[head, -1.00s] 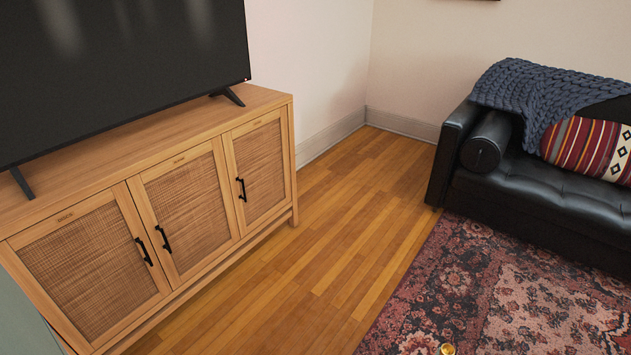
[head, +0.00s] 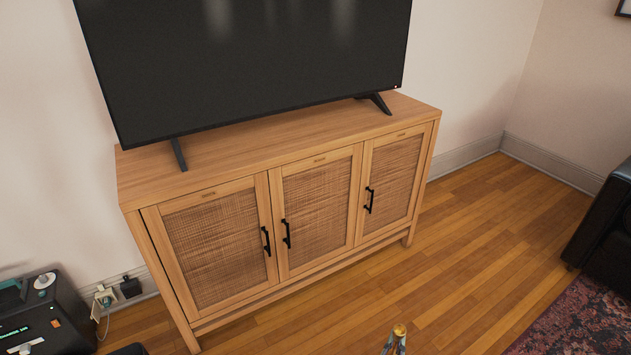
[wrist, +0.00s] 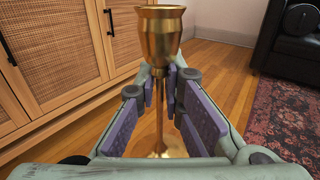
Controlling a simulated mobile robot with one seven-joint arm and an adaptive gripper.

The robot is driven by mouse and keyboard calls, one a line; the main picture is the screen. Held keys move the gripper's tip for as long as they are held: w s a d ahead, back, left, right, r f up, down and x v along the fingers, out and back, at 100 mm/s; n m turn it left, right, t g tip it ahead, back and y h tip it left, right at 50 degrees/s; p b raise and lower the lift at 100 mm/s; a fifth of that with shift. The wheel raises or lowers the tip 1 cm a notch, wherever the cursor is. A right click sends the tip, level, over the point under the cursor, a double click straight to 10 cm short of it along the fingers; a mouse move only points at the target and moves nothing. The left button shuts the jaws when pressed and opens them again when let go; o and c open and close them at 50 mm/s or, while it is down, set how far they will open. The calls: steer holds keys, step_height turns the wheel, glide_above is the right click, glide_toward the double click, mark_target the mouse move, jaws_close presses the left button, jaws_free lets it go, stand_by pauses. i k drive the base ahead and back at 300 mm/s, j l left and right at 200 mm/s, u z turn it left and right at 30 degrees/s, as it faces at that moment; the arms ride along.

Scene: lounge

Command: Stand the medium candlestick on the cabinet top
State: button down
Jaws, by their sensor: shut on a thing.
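The brass candlestick (wrist: 160,38) fills the middle of the wrist view, upright, its cup above the fingers and its base partly hidden below. My gripper (wrist: 167,88) is shut on its slim stem just under the cup. In the head view only the candlestick's gold top (head: 400,329) shows at the bottom edge, in front of the cabinet and below its top. The wooden cabinet top (head: 147,182) is in the middle of the head view. I cannot compare the candlestick's size with others.
A black television (head: 250,65) stands on the cabinet on two feet, leaving a bare strip along the front. Dark equipment (head: 45,315) is on the floor at left. A black sofa (head: 605,230) and patterned rug (head: 570,320) are at right. Wood floor (head: 470,245) lies between.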

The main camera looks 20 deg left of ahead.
mark_target(305, 139)
steer(key=i+j, duration=0.95)
steer(key=i, duration=0.15)
steer(key=u, duration=0.05)
